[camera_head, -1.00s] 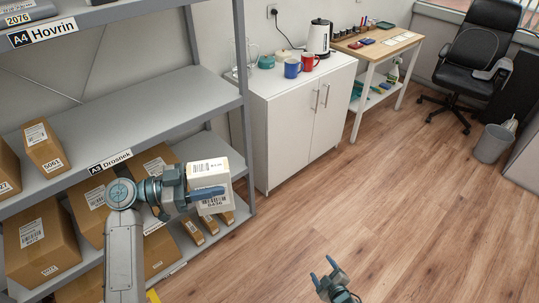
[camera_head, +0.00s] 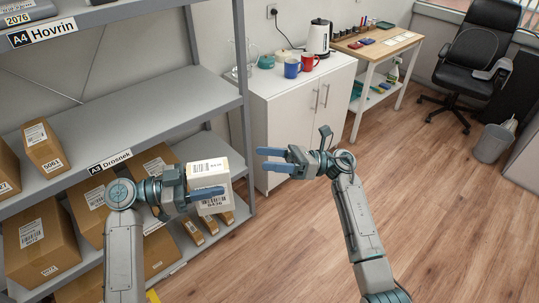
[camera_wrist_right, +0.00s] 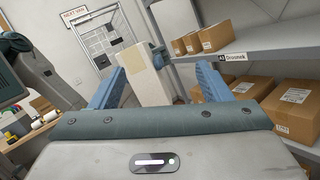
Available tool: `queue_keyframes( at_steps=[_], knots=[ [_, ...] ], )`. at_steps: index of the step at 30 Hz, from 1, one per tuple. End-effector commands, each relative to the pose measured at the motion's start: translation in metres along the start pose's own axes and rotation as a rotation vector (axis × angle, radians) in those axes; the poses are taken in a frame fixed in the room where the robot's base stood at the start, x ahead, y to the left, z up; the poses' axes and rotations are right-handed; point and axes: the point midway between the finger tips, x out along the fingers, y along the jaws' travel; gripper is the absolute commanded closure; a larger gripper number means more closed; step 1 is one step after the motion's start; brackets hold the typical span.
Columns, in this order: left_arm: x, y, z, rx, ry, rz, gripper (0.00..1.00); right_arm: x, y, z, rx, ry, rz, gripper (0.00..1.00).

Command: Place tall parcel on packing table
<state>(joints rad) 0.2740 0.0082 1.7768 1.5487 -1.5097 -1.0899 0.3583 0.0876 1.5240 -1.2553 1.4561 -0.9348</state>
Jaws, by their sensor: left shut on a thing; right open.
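A tall white parcel (camera_head: 210,172) with printed labels is held up in front of the shelf in the head view. My left gripper (camera_head: 203,188) is shut on it, with one blue finger across its near face. My right gripper (camera_head: 264,160) is open and empty, to the right of the parcel and pointing at it, with a gap between. In the right wrist view the parcel (camera_wrist_right: 146,80) shows upright ahead between the open fingers (camera_wrist_right: 158,82). A wooden-topped table (camera_head: 378,44) stands at the back; whether it is the packing table is unclear.
A grey shelf rack (camera_head: 150,110) with brown boxes (camera_head: 40,240) stands on the left. A white cabinet (camera_head: 300,115) with mugs and a kettle (camera_head: 318,37) is behind my right gripper. An office chair (camera_head: 475,60) and a bin (camera_head: 492,143) are at the right.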

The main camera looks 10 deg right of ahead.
Motion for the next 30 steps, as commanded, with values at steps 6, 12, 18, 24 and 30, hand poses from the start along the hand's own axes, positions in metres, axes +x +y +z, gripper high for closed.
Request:
queue_keyframes(
  at_steps=[6, 12, 18, 24, 30],
  knots=[
    [0.000, 0.000, -0.001, 0.001, 0.001, 0.000, 0.86, 0.014, 0.031, 0.019, -0.272, 0.235, 0.108, 0.29],
    [0.000, 0.000, -0.001, 0.001, 0.001, 0.000, 0.86, 0.024, 0.038, 0.019, -0.323, 0.282, 0.132, 0.29],
    [0.000, 0.000, -0.001, 0.001, 0.001, 0.000, 0.86, 0.055, 0.041, 0.009, -0.320, 0.277, 0.132, 0.29],
    [0.000, 0.000, -0.001, 0.001, 0.001, 0.000, 0.86, 0.092, 0.043, -0.002, -0.319, 0.276, 0.131, 0.29],
    [0.000, 0.000, -0.001, 0.001, 0.001, 0.000, 0.86, 0.118, 0.046, -0.010, -0.318, 0.277, 0.131, 0.29]
  ],
)
